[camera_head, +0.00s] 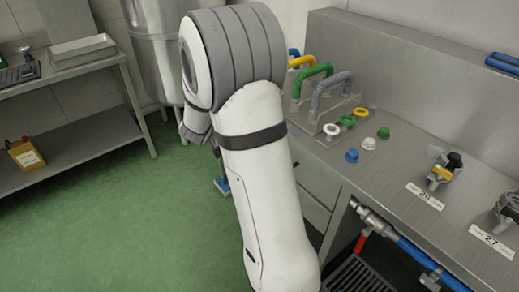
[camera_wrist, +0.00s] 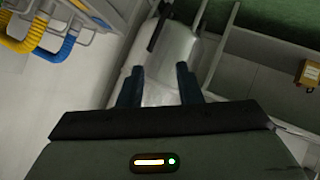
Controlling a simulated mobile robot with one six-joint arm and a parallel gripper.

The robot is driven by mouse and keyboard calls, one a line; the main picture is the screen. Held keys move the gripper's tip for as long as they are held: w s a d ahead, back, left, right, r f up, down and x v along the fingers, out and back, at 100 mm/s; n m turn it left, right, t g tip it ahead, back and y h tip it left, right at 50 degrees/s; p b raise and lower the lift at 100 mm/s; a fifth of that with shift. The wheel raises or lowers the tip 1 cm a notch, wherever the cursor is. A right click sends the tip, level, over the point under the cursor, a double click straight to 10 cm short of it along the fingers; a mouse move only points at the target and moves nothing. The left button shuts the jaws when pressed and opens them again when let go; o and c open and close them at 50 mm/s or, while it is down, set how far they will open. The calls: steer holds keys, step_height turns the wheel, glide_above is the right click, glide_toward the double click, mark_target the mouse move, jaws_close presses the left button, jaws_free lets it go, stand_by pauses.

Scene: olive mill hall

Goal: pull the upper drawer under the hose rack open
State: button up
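The hose rack (camera_head: 318,118) stands on the steel counter in the head view, with blue, yellow, green and grey hoses on it. Below the counter edge, right of my arm, part of the upper drawer front (camera_head: 314,178) shows, with another front (camera_head: 313,207) under it. The upper front looks closed. In the wrist view my gripper (camera_wrist: 159,86) has its two dark fingers apart with nothing visible between them. In the head view it is mostly hidden behind my arm, left of the drawers.
Yellow and blue hoses (camera_wrist: 40,35) show at the wrist view's upper left. A steel vessel (camera_head: 158,50) stands behind my arm. A shelf table (camera_head: 75,135) with a yellow canister (camera_head: 26,154) is at left. Valves and blue pipe (camera_head: 415,252) line the right. Green floor (camera_head: 120,225) is clear at left.

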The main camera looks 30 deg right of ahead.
steer(key=s+d+f+g+h+b, duration=0.2)
steer(key=s+d+f+g+h, duration=0.25)
steer(key=d+f, duration=0.45)
steer(key=s+d+f+g+h+b, duration=0.3)
steer(key=d+f+g+h, duration=0.3)
steer(key=f, duration=0.5)
steer(key=shift+t, duration=0.75)
steer(key=d, duration=0.2)
steer(key=d+f, duration=0.1)
steer(key=d, duration=0.5)
steer(key=shift+w+d+f, duration=0.25)
steer(key=shift+w, duration=0.15)
steer(key=shift+c, duration=0.4)
jaws_close()
